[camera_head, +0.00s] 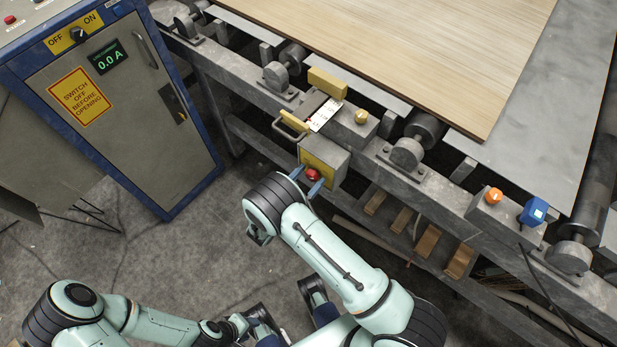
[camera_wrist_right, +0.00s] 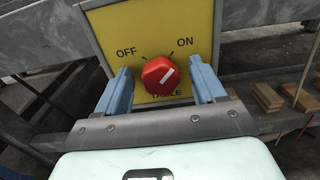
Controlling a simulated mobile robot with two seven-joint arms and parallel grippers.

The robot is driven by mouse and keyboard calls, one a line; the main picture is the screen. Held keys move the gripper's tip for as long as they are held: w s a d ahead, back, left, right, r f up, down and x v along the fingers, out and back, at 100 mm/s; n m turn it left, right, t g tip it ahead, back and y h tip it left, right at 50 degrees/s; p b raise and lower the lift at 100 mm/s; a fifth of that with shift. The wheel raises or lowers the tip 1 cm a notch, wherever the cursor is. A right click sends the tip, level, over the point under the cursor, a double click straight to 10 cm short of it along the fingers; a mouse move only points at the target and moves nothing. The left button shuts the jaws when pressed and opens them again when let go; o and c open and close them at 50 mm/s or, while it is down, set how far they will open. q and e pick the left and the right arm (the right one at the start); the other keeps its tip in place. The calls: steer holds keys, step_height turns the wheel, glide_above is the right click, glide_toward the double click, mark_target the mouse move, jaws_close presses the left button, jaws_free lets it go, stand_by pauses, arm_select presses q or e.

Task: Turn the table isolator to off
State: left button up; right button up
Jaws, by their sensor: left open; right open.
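The table isolator is a red knob (camera_wrist_right: 160,72) on a yellow plate (camera_wrist_right: 205,22) marked OFF, ON and TABLE. Its white mark points up and right, toward ON. In the head view the knob (camera_head: 313,174) is on the front of a grey box on the table frame. My right gripper (camera_wrist_right: 158,88) is open, its blue fingers on either side of the knob; contact cannot be made out. It also shows in the head view (camera_head: 306,180). My left gripper (camera_head: 286,312) is low in the head view, open and away from the isolator, partly unclear beside my right arm.
A blue-framed cabinet (camera_head: 135,125) with its own OFF/ON switch (camera_head: 77,35) stands at left. Orange (camera_head: 493,196) and blue (camera_head: 533,212) controls sit to the right. Veneer (camera_head: 400,45) lies on the table.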

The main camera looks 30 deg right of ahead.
steer(key=shift+c, duration=0.3)
steer(key=c, duration=1)
steer(key=shift+n, duration=0.4)
steer(key=n+p, duration=0.1)
steer(key=n, duration=0.2)
steer(key=shift+n, duration=0.4)
steer(key=n, duration=0.4)
steer(key=shift+w+a+p, duration=0.1)
steer(key=shift+w+p, duration=0.05)
steer(key=shift+p, duration=0.25)
steer(key=n+p, duration=0.1)
steer(key=n, duration=0.4)
steer(key=shift+f, duration=0.15)
steer(key=n, duration=0.4)
steer(key=shift+f+p, duration=0.1)
steer(key=shift+p, duration=0.25)
steer(key=shift+n, duration=0.4)
